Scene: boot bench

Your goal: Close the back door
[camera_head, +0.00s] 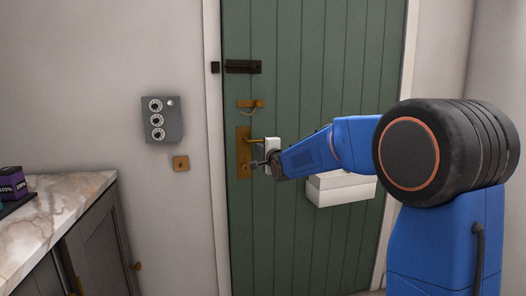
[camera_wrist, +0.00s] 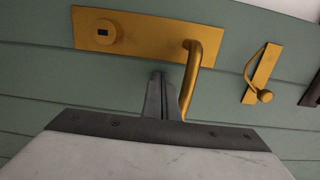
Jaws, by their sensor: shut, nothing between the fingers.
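The back door (camera_head: 300,235) is green and planked, in a white frame (camera_head: 212,130). It looks nearly flush with the frame; I cannot tell whether a small gap remains. A brass lever handle (camera_head: 262,140) on a long plate sits near its left edge, and the handle also shows close up in the wrist view (camera_wrist: 205,65). My gripper (camera_head: 258,162) is shut and empty, just below the lever.
A dark bolt (camera_head: 243,67) and a brass catch (camera_head: 250,103) sit above the handle. A white box (camera_head: 340,190) is mounted on the door behind my arm. A grey panel with dials (camera_head: 161,120) hangs on the wall. A marble-topped cabinet (camera_head: 60,200) stands at left.

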